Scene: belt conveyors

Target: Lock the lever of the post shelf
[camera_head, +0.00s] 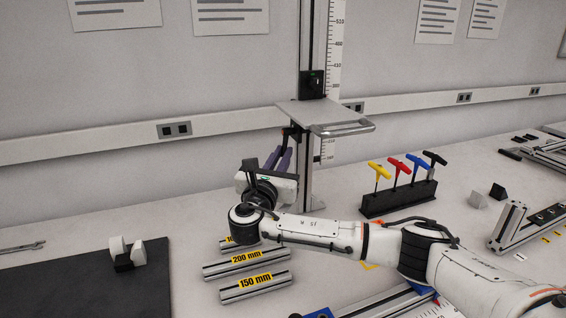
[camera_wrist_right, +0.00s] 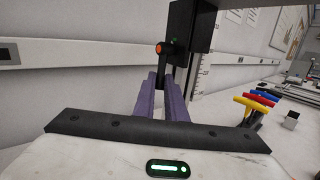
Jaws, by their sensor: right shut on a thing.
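The post (camera_head: 313,45) stands upright at the back of the bench. Its grey shelf (camera_head: 308,111) has a metal handle at the right front. The black lever (camera_wrist_right: 169,62) with an orange-red round end hangs below a black block on the post. It also shows under the shelf in the head view (camera_head: 290,132), small and partly hidden. My right gripper (camera_wrist_right: 166,82) has its purple fingers pointing up at the lever, one on each side, shut on it. The exact contact is hard to see. My left gripper is not in view.
Labelled bars (camera_head: 247,263) lie below my right wrist. A black holder (camera_head: 398,198) with coloured T-handle tools stands right of the post. A dark mat (camera_head: 85,285) is at left. A wall rail (camera_head: 90,141) runs behind the post.

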